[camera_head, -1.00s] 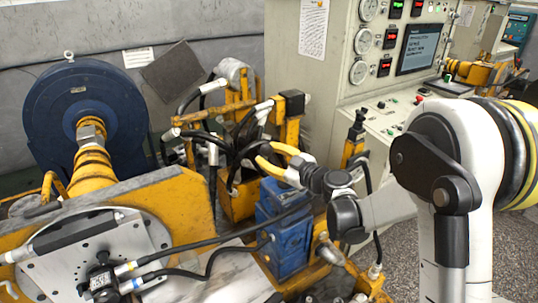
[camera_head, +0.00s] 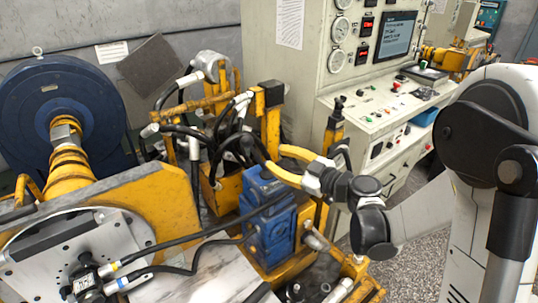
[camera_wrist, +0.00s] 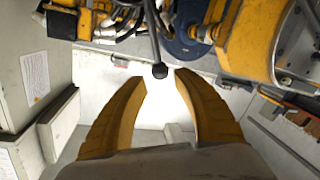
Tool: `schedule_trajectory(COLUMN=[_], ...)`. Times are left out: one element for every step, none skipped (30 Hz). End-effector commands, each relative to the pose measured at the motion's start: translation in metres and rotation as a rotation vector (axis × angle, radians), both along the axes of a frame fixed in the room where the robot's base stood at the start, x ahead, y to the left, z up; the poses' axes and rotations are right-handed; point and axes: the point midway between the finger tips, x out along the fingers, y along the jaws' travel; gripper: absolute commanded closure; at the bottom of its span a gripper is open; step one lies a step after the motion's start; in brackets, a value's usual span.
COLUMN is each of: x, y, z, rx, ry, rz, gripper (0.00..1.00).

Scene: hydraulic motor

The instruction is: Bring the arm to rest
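My gripper (camera_head: 276,159) shows in the head view with its yellow fingers pointing left, in front of the hoses and above the blue block (camera_head: 267,220). In the wrist view my gripper (camera_wrist: 161,76) has its two curved yellow fingers spread wide apart. Nothing is held between them. A dark rod with a round black knob (camera_wrist: 159,70) appears between the fingertips in that view; how far it lies beyond them I cannot tell. My white arm reaches in from the right of the head view, bent at the elbow.
A control cabinet (camera_head: 300,75) with gauges and a sloped console (camera_head: 385,112) stands behind my arm. A large blue wheel (camera_head: 35,110) and a yellow frame (camera_head: 165,205) with a metal plate and hoses fill the left. Bare floor (camera_head: 420,265) shows at lower right.

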Motion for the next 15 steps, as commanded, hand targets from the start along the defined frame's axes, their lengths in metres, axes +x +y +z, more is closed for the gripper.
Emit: schedule_trajectory(x=[-0.001, -0.001, -0.001, -0.001, -0.001, -0.001, -0.001, -0.001, -0.001, -0.002, -0.003, -0.006, -0.009, -0.013, -0.020], y=[-0.001, -0.001, -0.002, -0.002, -0.001, -0.001, -0.001, -0.001, -0.001, -0.001, 0.000, 0.000, 0.001, 0.003, 0.004], z=[0.000, 0.000, 0.000, 0.000, 0.000, 0.000, 0.000, 0.000, 0.000, 0.000, 0.001, 0.002, 0.003, 0.004, 0.006], rx=[0.000, 0.000, 0.000, 0.000, 0.000, 0.000, 0.000, 0.000, 0.000, 0.000, -0.002, -0.003, -0.004, -0.005, -0.010], ry=[0.000, 0.000, 0.000, 0.000, 0.000, 0.000, 0.000, 0.000, 0.001, 0.006, 0.014, 0.033, 0.055, 0.083, 0.131], rz=[0.000, 0.000, 0.000, 0.000, 0.000, 0.000, 0.000, 0.000, -0.001, 0.000, 0.000, -0.001, -0.001, -0.002, -0.007], gripper=[0.65, 0.65, 0.65, 0.65, 0.65, 0.65, 0.65, 0.65, 0.65, 0.65, 0.65, 0.65, 0.65, 0.65, 0.65])
